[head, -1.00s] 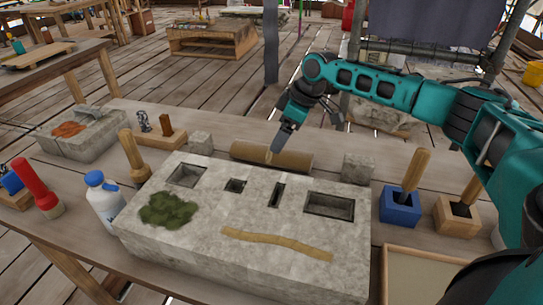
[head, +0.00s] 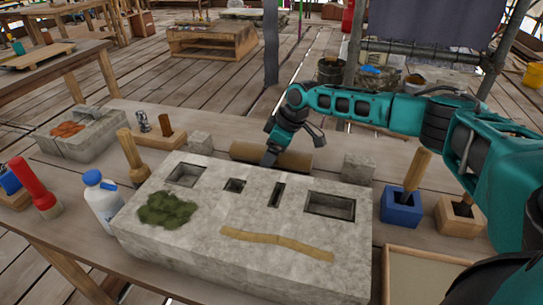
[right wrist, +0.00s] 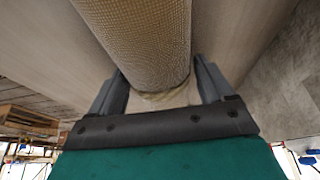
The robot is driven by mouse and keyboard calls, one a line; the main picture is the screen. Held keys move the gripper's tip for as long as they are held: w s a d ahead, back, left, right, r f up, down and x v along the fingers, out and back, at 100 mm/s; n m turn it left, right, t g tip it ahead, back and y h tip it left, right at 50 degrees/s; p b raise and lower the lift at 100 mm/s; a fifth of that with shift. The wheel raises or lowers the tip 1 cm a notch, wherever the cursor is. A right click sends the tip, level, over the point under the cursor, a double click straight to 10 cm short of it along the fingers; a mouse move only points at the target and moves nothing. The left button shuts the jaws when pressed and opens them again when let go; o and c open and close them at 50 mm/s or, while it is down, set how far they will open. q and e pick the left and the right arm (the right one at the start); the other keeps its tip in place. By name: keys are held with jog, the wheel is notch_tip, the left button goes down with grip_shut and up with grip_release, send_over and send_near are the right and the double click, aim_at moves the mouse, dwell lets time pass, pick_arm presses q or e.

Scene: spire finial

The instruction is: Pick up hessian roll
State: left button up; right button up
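The hessian roll (head: 298,161) is a brown woven cylinder lying on the table behind the stone block. My right gripper (head: 268,160) is down at the roll, left of its middle, and hides part of it. In the right wrist view the roll (right wrist: 140,40) runs between the two fingers of my right gripper (right wrist: 160,85). The fingers stand apart, one on each side of the roll. A small gap seems to show beside the fingers. My left gripper is not in view.
The large stone block (head: 270,260) with several recesses lies in front of the roll. Small stone cubes (head: 199,143) (head: 358,167) stand near its ends. A white bottle (head: 102,198) and mallet (head: 130,155) stand left; a blue holder (head: 401,208) stands right.

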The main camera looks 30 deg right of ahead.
jog(key=c, duration=1)
jog(key=shift+r, duration=0.1)
jog(key=shift+c, duration=0.2)
